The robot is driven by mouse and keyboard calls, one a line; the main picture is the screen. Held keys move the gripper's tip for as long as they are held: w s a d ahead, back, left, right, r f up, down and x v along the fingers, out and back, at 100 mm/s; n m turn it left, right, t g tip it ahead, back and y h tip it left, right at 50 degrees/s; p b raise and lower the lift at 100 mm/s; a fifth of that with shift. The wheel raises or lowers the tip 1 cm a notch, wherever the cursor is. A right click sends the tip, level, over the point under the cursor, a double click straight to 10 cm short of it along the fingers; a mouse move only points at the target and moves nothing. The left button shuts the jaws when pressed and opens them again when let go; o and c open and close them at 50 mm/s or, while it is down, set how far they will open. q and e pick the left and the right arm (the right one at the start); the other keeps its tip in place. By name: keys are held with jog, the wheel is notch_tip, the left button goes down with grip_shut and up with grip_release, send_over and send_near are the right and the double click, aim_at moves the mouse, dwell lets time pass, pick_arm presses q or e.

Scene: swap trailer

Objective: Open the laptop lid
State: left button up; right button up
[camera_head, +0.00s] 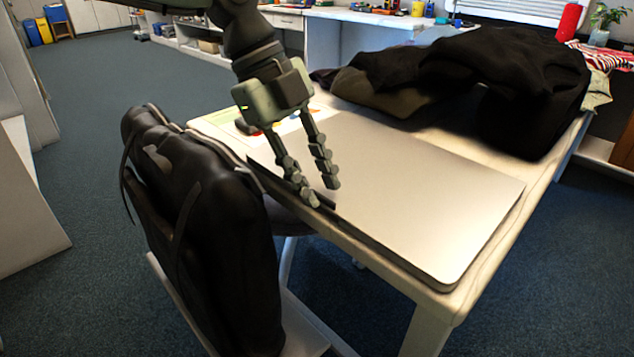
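The laptop (430,200) is a flat silver slab lying on the white table, near its front edge. Its lid looks shut or almost shut; a dark strip shows along its left front edge. My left gripper (324,194) points down over the laptop's left front edge. Its two fingers are apart with a gap between them, and nothing shows held. The fingertips are at or just above the lid's edge; I cannot tell whether they touch it. My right gripper is not in view.
A dark jacket (490,80) lies heaped on the table behind the laptop. A black bag (200,220) hangs on a chair at the table's left front. A colourful paper (288,122) lies left of the laptop. Open floor (130,75) is at the far left.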

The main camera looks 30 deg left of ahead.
pick_arm(q)
jog(key=shift+d+f, duration=0.15)
jog(key=shift+f, duration=0.15)
grip_shut()
dwell(0.3)
